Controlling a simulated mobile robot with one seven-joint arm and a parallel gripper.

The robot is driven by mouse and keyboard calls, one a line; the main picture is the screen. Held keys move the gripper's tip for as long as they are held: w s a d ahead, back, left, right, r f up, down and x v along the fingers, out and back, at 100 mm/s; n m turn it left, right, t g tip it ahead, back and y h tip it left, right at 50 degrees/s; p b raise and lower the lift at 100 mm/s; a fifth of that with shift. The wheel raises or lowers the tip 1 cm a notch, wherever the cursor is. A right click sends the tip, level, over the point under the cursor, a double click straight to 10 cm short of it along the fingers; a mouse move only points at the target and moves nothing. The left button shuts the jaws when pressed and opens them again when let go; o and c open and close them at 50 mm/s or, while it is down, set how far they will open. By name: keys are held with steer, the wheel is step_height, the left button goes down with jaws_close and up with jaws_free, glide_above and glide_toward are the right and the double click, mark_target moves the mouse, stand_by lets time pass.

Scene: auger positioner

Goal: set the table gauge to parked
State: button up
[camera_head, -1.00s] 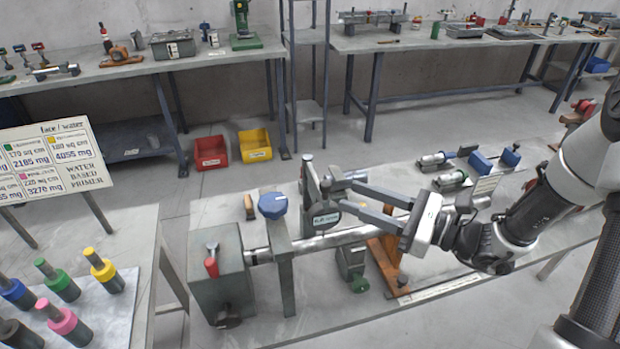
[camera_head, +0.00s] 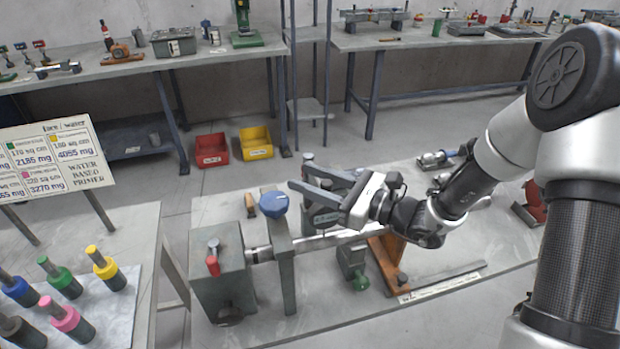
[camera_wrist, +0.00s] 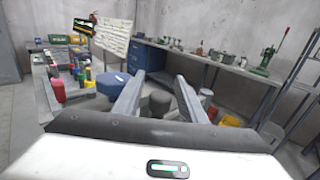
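The positioner stands on the near bench: a grey box (camera_head: 222,275) with a red-handled lever (camera_head: 213,264), a blue knob (camera_head: 273,203) on an upright plate, and a silver shaft (camera_head: 318,243) running right. A grey carriage on the shaft bears a small dark label (camera_head: 326,219), unreadable here; I cannot tell which part is the table gauge. My gripper (camera_head: 299,176) is open above the carriage, fingers pointing left toward the blue knob. In the wrist view, a dark post top (camera_wrist: 159,103) shows between the spread fingers, and the blue knob (camera_wrist: 111,83) is left of them, apart.
A brown bracket (camera_head: 388,258) and a green-knobbed grey block (camera_head: 354,266) stand in front of the shaft. Coloured pegs (camera_head: 62,277) stand on a board at lower left, before a sign (camera_head: 50,160). Red (camera_head: 211,151) and yellow (camera_head: 256,143) bins lie on the floor behind.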

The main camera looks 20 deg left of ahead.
jaws_close()
